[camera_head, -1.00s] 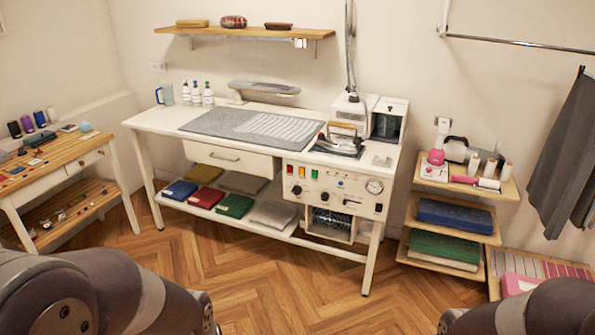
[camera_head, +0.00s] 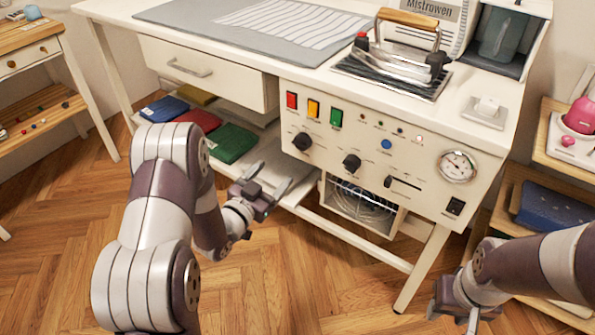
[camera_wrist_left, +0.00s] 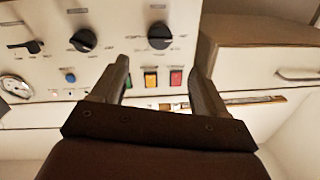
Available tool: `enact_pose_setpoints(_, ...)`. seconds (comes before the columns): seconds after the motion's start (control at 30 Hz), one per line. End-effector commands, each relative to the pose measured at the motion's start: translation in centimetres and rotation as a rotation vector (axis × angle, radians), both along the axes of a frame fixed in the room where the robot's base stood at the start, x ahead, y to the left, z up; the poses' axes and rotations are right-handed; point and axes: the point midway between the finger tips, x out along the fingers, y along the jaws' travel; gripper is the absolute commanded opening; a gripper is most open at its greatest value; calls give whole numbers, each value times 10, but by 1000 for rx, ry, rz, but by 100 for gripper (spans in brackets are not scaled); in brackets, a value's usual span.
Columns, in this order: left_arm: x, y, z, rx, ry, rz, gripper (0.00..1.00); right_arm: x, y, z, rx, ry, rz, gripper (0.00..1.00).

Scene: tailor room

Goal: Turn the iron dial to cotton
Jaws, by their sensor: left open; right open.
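The white control panel (camera_head: 380,165) on the front of the ironing table carries two round black dials, the left dial (camera_head: 303,141) and the middle dial (camera_head: 351,163). A black lever-like control (camera_head: 400,183) is right of them. Their labels are too small to read. The left wrist view looks upside down and shows the left dial (camera_wrist_left: 160,35) and middle dial (camera_wrist_left: 83,40). My left gripper (camera_head: 268,176) is open and empty, below and left of the dials, touching neither. My right gripper (camera_head: 453,318) is open at the lower right, away from the panel.
Red, orange and green buttons (camera_head: 313,108) sit above the left dial, and a gauge (camera_head: 458,166) is at the right. The drawer (camera_head: 190,70) is left of the panel. The iron (camera_head: 405,55) rests on the tabletop. Folded cloths (camera_head: 232,143) lie on the lower shelf.

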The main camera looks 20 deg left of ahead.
Motion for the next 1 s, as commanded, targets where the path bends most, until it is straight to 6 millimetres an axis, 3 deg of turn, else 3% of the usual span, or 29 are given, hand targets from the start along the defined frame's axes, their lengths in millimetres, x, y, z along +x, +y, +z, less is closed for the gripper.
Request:
enact_pose_setpoints(0.5, 106, -31, 1, -3, -9, -3, 74, 0, 0, -25, 0, 0, 0, 43)
enact_pose_setpoints(0.67, 118, -34, 3, -2, -8, -2, 74, 0, 0, -27, 0, 0, 0, 43)
enact_pose_setpoints(0.9, 119, -34, 3, -3, -7, -1, 74, 0, 0, -27, 0, 0, 0, 43)
enact_pose_setpoints(1.0, 119, -34, 3, -3, -7, -1, 41, 0, 0, -27, 0, 0, 0, 43)
